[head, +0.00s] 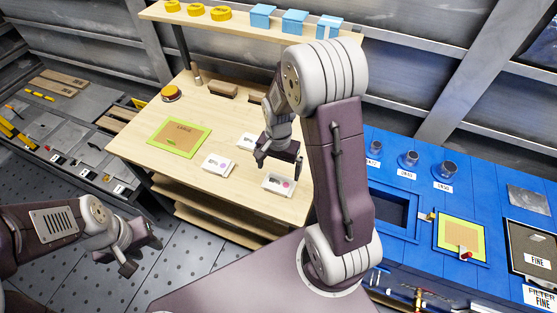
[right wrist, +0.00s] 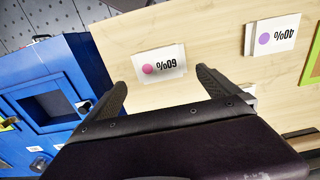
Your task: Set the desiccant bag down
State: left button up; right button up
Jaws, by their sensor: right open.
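A white desiccant bag marked 60% with a pink dot (head: 278,184) lies on the light wooden table (head: 190,195), near its front right edge. It also shows in the right wrist view as the 60% bag (right wrist: 158,63). My right gripper (head: 277,166) is open and empty just above and behind this bag, with its jaws pointing down. In the right wrist view the bag lies beyond the spread fingertips. A 40% bag with a purple dot (head: 218,165) lies to the left, and a third white bag (head: 251,141) lies farther back. My left gripper (head: 141,257) is open and empty, low at the left.
A green-edged board (head: 180,137) lies on the table's left part. A shelf (head: 240,27) with blue boxes and yellow rings stands behind. A blue bench (head: 400,160) with a recess (head: 388,209), jars and a framed panel is at right. A grey workbench (head: 60,120) is at left.

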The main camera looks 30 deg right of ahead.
jog(key=s+a+r+n+t, duration=0.1)
jog(key=s+a+r+n, duration=0.3)
jog(key=s+n, duration=0.4)
jog(key=shift+s+a+r+n, duration=0.2)
jog(key=shift+a+r+n, duration=0.25)
jog(key=shift+n, duration=0.45)
jog(key=shift+s+r, duration=0.1)
jog(key=shift+s, duration=0.05)
